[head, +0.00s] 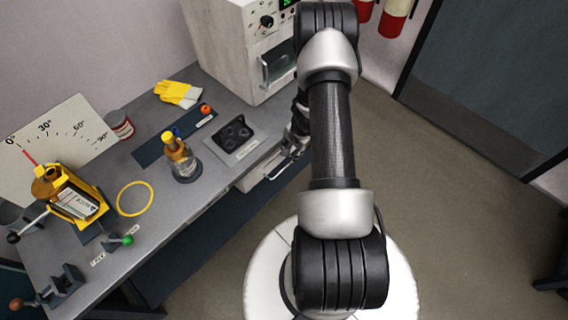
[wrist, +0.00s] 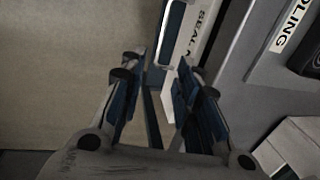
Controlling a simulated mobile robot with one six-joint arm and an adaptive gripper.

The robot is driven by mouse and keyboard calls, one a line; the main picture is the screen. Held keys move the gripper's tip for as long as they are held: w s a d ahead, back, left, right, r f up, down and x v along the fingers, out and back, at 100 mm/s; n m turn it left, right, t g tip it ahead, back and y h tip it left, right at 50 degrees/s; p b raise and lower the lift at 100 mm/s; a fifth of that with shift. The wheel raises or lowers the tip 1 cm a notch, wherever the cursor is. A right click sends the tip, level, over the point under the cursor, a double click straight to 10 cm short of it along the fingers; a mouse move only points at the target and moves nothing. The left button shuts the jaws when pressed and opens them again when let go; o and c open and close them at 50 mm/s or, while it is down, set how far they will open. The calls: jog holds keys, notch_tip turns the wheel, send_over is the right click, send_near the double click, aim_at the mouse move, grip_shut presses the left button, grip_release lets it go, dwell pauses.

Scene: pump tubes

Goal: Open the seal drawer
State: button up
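The seal drawer (head: 258,178) is a pale front under the bench edge, just left of my gripper in the head view. In the wrist view its white front (wrist: 201,38) carries a label reading "SEAL", with the rest cut off. A dark blue bar, apparently its handle (wrist: 173,32), runs along the front and down toward the gap between my fingers. My gripper (wrist: 160,88) is open, its two blue-padded fingers apart. In the head view my gripper (head: 292,148) is small and partly hidden by my arm. Whether a finger touches the bar I cannot tell.
The grey bench (head: 220,188) holds a black socketed block (head: 235,133), a yellow-topped bottle (head: 180,160), a yellow ring (head: 135,198), gloves (head: 178,93) and a yellow pump-like device (head: 75,200). A pale cabinet (head: 235,45) stands behind. Floor right of the bench is clear.

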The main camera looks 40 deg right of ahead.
aim_at(285, 168)
jog(key=w+f+b, duration=0.1)
jog(key=f, duration=0.4)
jog(key=w+f+b, duration=0.1)
jog(key=f, duration=0.3)
jog(key=w+f+b, duration=0.1)
jog(key=f, duration=0.4)
jog(key=shift+a+f, duration=0.1)
jog(key=shift+f, duration=0.2)
jog(key=shift+c, duration=0.2)
grip_shut()
